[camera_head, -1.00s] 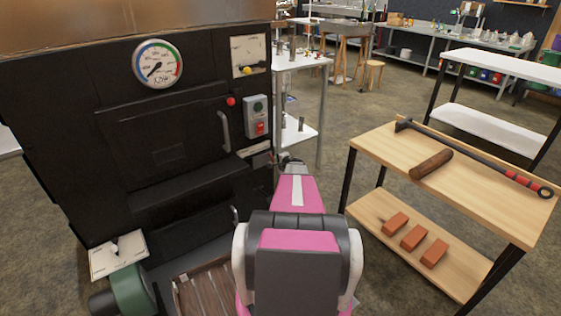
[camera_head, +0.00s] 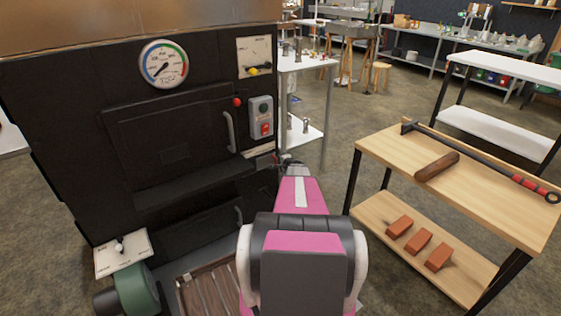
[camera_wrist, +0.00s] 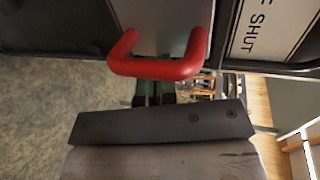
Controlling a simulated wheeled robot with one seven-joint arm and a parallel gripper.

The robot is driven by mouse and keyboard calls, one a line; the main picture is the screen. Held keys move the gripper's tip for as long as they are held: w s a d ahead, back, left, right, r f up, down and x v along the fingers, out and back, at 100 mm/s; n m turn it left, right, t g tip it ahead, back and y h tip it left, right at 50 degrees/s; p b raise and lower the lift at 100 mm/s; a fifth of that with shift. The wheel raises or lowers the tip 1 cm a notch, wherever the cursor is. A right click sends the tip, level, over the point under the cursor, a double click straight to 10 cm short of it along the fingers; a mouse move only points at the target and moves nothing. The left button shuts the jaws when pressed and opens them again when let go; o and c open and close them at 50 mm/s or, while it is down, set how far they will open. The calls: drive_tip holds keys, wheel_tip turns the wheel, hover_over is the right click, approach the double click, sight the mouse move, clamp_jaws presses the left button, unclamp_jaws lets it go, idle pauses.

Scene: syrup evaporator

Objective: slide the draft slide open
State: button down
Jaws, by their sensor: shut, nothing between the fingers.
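The draft slide shows in the wrist view as a grey metal plate (camera_wrist: 172,18) with a red U-shaped handle (camera_wrist: 155,68). A white label reading "SHUT" (camera_wrist: 262,30) is beside it. In the head view the slide's area (camera_head: 265,162) is small, at the right edge of the black firebox front, beneath a pale label strip. My gripper (camera_wrist: 153,93) is shut and empty, its fingertips close to the handle's crossbar. I cannot tell whether they touch it. In the head view my gripper (camera_head: 292,167) is small, just right of the slide, partly hidden by my arm.
The black firebox (camera_head: 60,130) carries a round gauge (camera_head: 164,64), a door handle (camera_head: 229,131) and a switch box (camera_head: 261,117). A green blower (camera_head: 138,288) stands at lower left. A wooden bench (camera_head: 480,185) with a poker stands at right. Floor is open between.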

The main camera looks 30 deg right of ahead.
drive_tip(key=shift+s+a, duration=0.2)
drive_tip(key=shift+a, duration=1.75)
drive_tip(key=shift+s+a, duration=0.15)
drive_tip(key=shift+a, duration=1.8)
drive_tip(key=shift+d, duration=0.6)
approach(266, 163)
drive_tip(key=shift+f+v, duration=0.25)
drive_tip(key=shift+v, duration=0.95)
drive_tip(key=shift+s, duration=0.2)
